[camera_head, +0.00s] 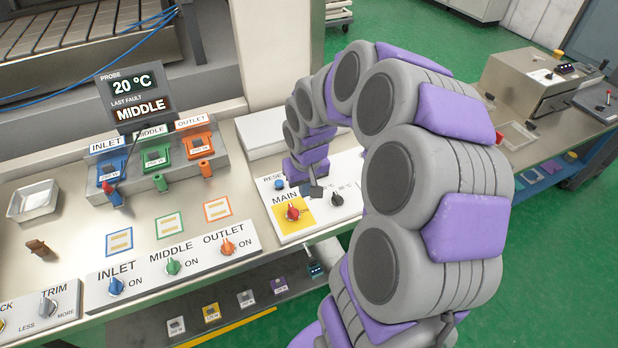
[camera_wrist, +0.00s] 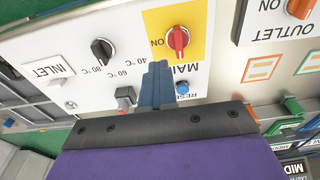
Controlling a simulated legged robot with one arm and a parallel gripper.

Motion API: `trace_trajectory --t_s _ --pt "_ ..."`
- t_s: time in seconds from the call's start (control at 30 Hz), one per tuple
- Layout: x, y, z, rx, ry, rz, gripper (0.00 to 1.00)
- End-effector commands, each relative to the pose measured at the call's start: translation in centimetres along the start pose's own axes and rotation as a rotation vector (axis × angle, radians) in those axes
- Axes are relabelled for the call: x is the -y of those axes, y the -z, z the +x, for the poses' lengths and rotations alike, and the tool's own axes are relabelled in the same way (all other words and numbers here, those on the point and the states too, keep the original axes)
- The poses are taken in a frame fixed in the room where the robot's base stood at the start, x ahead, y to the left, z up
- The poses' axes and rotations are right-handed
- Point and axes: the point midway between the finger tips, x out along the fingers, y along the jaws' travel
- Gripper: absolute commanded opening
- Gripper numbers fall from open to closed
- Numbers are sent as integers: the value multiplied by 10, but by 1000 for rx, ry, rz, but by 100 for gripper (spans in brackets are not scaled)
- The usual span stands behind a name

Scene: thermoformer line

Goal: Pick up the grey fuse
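Two pale grey-white fuses lie on the lower shelf in the head view: one at the left (camera_head: 176,326) and one near the middle (camera_head: 246,298). I cannot tell for sure which is the grey fuse. My gripper (camera_head: 314,186) is above the MAIN panel, well away from and higher than the shelf. In the wrist view my gripper (camera_wrist: 158,82) shows its fingers close together, with nothing visible between them. The wrist view shows no fuse on the shelf.
The MAIN panel (camera_head: 272,198) has a red knob (camera_head: 292,213) and a black knob (camera_head: 337,199) close to my gripper. Yellow (camera_head: 211,312), purple (camera_head: 279,285) and blue (camera_head: 316,269) fuses share the shelf (camera_head: 140,328). The benchtop (camera_head: 70,228) overhangs it. Three coloured holders stand behind.

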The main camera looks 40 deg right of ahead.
Motion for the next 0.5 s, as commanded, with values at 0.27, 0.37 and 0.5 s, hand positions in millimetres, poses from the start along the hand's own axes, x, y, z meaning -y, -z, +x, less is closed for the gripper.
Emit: trace_trajectory --t_s 0.27,0.37,0.5 --pt "0 -2 0 1 1 1 0" --pt "0 -2 0 1 1 0 0" --pt "0 -2 0 1 1 0 13"
